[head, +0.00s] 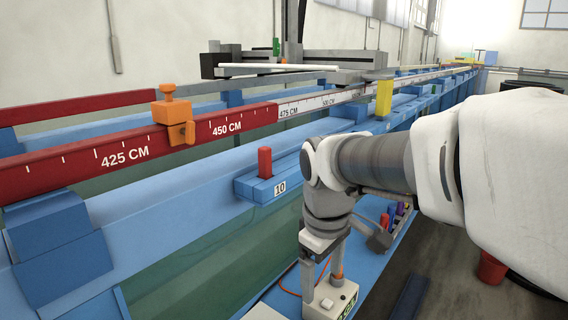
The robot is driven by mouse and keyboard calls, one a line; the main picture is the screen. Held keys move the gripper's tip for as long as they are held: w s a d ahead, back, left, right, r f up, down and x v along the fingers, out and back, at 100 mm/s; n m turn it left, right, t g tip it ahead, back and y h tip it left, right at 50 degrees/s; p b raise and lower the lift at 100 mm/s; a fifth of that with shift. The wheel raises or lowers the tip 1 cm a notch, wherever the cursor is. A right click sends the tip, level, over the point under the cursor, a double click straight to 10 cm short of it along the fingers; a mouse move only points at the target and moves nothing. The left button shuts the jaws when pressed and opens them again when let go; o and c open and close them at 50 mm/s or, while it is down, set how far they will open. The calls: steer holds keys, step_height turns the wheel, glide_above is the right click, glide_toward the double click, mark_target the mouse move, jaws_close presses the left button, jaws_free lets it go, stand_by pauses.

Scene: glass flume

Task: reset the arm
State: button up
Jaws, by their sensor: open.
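My arm (385,163) reaches in from the right edge in the head view. It bends downward at a white and grey joint near the middle of the picture. My gripper (322,272) hangs at its lower end, pointing down, with its two fingers apart. It is in front of the flume, just above or beside a small pale box with a green display (335,300). Whether the fingers touch the box or straddle part of it cannot be told. No object is clearly held between them.
The blue-framed flume (150,235) runs into the distance on the left. Its red and white scale rail (130,150) carries an orange clamp (175,115). A red peg (264,162) stands on a block marked 10. Several coloured items (398,214) lie behind my wrist. A red bucket (491,268) stands on the floor at right.

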steer(key=s+d+m+t, duration=0.1)
steer(key=s+d+m, duration=0.2)
steer(key=s, duration=0.3)
steer(key=s+d+m+t, duration=0.2)
steer(key=s+d+m, duration=0.2)
steer(key=s+m, duration=0.2)
steer(key=shift+s+d+r+t, duration=0.2)
steer(key=shift+s+r+t, duration=0.1)
steer(key=shift+s, duration=0.2)
